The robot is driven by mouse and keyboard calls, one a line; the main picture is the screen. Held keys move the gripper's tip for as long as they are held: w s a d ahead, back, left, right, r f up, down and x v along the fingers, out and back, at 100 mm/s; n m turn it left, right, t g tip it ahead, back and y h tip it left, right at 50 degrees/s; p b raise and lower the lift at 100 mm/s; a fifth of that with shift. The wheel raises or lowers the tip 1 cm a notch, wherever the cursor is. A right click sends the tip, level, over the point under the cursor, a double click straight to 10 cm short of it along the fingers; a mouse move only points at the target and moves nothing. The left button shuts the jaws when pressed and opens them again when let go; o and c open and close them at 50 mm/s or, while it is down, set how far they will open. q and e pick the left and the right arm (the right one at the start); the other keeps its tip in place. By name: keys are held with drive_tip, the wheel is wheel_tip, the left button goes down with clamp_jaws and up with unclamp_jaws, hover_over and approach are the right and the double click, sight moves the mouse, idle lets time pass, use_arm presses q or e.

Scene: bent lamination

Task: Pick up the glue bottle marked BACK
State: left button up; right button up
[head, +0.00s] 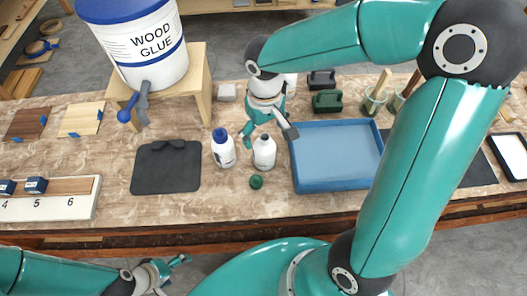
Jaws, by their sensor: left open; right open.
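A white bottle with a blue cap (223,150) stands on the bench in the middle. A second white bottle without a cap (264,153) stands just to its right. Any marking on either bottle is too small to read, so I cannot tell which says BACK. My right gripper (268,137) points down over the uncapped bottle, open, with one finger to each side of its top. I cannot tell whether it touches the bottle. My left gripper (175,270) is open and empty at the lower left, in front of the bench.
A green cap (256,182) lies before the uncapped bottle. A blue tray (338,184) is to the right and a black mat (150,183) to the left. A wood glue bucket (165,60) with a tap sits on a wooden stand (196,85). Brush cups (373,103) stand behind the tray.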

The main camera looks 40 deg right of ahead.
sight(264, 143)
wheel_tip(264, 143, down, 5)
drive_tip(key=shift+s+r+p, duration=0.1)
drive_tip(key=shift+p, duration=0.25)
drive_tip(key=c, duration=1.4)
drive_tip(key=shift+r, duration=0.15)
